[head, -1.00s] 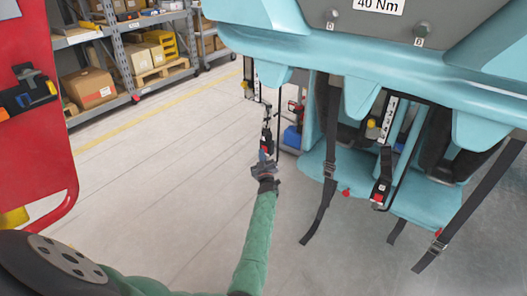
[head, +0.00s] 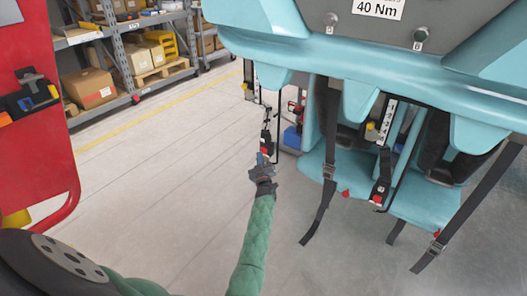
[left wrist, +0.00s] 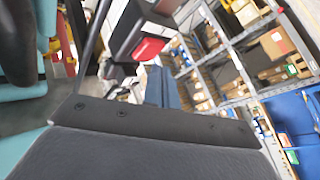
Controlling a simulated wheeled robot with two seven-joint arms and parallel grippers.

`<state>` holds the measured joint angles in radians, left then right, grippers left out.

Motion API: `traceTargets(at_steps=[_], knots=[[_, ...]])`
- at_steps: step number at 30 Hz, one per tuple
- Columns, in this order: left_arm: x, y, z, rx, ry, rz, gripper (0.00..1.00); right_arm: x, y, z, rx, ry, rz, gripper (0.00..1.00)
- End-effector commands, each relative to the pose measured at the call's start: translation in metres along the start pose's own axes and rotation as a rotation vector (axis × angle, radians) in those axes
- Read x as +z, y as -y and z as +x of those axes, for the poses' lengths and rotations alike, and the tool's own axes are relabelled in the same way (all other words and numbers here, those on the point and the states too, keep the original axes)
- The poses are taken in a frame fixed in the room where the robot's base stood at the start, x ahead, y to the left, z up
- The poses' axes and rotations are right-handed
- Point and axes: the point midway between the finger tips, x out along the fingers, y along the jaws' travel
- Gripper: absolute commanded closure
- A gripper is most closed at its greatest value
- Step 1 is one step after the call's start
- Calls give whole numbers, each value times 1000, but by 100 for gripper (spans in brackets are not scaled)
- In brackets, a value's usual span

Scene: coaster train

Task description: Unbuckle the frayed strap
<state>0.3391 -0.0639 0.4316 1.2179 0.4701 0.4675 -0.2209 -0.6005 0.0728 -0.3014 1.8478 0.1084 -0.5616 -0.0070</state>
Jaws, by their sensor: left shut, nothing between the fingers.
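Several black straps hang from the teal coaster car. One strap (head: 318,215) with a metal buckle (head: 329,171) hangs at the middle, and another strap (head: 470,207) with a buckle (head: 437,246) hangs at the right. I cannot tell which is frayed. A dark buckle with a red button (head: 265,150) hangs at the car's left end. The red button (left wrist: 148,48) also shows large in the left wrist view. My left gripper (head: 262,160) is shut and empty just below that buckle; contact is unclear. My right gripper is out of view.
The teal car (head: 300,45) overhangs the upper right. A red panel (head: 40,130) stands at the left. Shelves with boxes (head: 88,88) line the back left. The grey floor (head: 165,190) between is clear.

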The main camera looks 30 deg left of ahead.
Motion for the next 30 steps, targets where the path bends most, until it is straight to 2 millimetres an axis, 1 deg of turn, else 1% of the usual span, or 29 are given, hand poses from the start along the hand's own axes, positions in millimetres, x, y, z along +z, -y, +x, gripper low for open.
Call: traceTargets(at_steps=[5,8,11,24,30], knots=[[0,0,0,0,0,0,100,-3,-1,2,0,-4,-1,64],[0,0,0,0,0,0,100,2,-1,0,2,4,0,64],[-2,2,-2,0,0,0,100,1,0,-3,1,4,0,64],[-20,19,-26,-1,1,1,100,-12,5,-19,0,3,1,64],[-26,25,-34,0,0,0,100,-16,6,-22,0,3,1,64]])
